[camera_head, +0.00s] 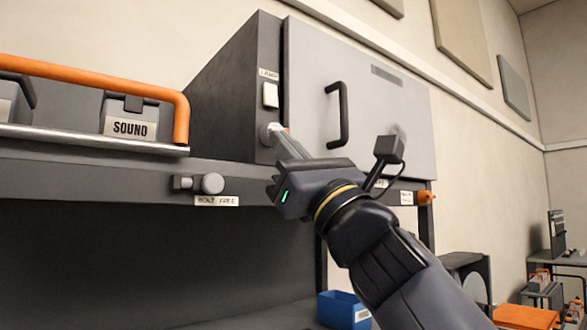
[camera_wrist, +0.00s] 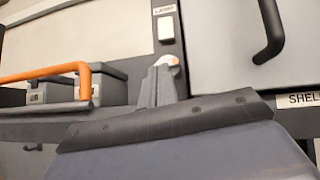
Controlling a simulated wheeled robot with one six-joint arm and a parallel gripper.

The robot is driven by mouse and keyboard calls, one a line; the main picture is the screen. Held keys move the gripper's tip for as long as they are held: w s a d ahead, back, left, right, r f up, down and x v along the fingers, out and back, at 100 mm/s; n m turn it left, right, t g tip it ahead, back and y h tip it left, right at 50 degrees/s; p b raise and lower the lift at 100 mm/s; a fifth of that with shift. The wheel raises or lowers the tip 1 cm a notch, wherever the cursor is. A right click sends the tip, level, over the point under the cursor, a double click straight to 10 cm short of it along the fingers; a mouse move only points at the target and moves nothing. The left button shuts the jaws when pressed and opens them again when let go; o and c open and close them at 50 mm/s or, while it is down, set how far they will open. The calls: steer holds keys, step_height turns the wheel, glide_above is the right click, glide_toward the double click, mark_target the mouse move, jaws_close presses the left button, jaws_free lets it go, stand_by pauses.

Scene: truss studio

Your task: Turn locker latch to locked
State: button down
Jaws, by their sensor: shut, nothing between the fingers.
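The grey locker (camera_head: 228,88) stands on a shelf, its light door (camera_head: 380,62) carrying a black bar handle (camera_head: 343,115). A dark gap runs along the door's left edge. A pale round knob, apparently the latch (camera_head: 265,132), sits on the frame strip left of the door, below a white switch. My gripper (camera_head: 280,137) is shut and empty, its fingertips at this knob and partly hiding it.
The white switch (camera_head: 270,95) sits close above my fingertips. A bolt knob (camera_head: 210,183) labelled "BOLT FREE" is on the shelf edge. An orange rail (camera_head: 182,115) fronts grey boxes at left. A blue bin (camera_head: 340,308) is below.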

steer(key=shift+s+a+r+m+t+h+b, duration=0.2)
steer(key=shift+m+t+h+b, duration=0.1)
steer(key=shift+m+b, duration=0.15)
steer(key=shift+r, duration=0.1)
stand_by(0.4)
steer(key=s+d+f+b, duration=0.2)
steer(key=f+b, duration=0.2)
steer(key=f, duration=0.1)
steer(key=s+d+f+b, duration=0.3)
steer(key=f+b, duration=0.1)
steer(key=f, duration=0.2)
steer(key=shift+f+b, duration=0.3)
steer(key=shift+b, duration=0.05)
